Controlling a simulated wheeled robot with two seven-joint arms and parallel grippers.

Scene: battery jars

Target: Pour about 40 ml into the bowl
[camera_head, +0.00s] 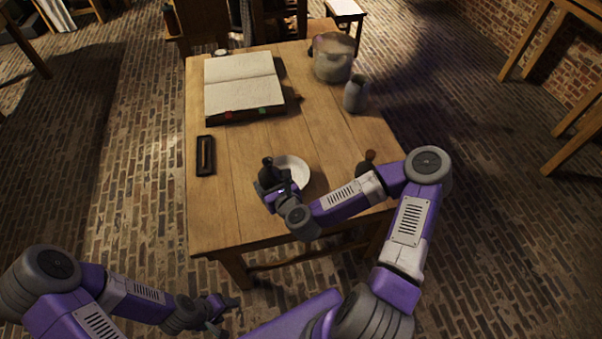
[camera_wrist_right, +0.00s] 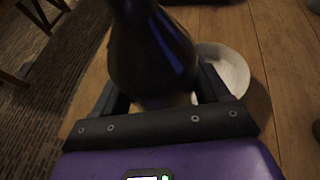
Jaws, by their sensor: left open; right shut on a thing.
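A pale round bowl (camera_head: 300,171) stands near the front of the wooden table, partly hidden by a dark bottle (camera_head: 267,172) and my right arm. My right gripper (camera_head: 276,188) is shut on this bottle just left of the bowl. In the right wrist view the dark, glossy bottle (camera_wrist_right: 152,55) stands between the fingers (camera_wrist_right: 160,95), its neck running up out of frame. The bowl (camera_wrist_right: 232,70) shows behind it to the right. The bottle looks close to upright, and no stream is visible. My left gripper (camera_head: 225,304) is open and empty, low in front of the table.
A second dark vessel (camera_head: 369,158) stands partly behind my right arm. A grey jar (camera_head: 356,94) and a larger pot (camera_head: 333,62) stand at the back right. An open book (camera_head: 243,80) and a small dark tray (camera_head: 206,142) lie left. The table's middle is clear.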

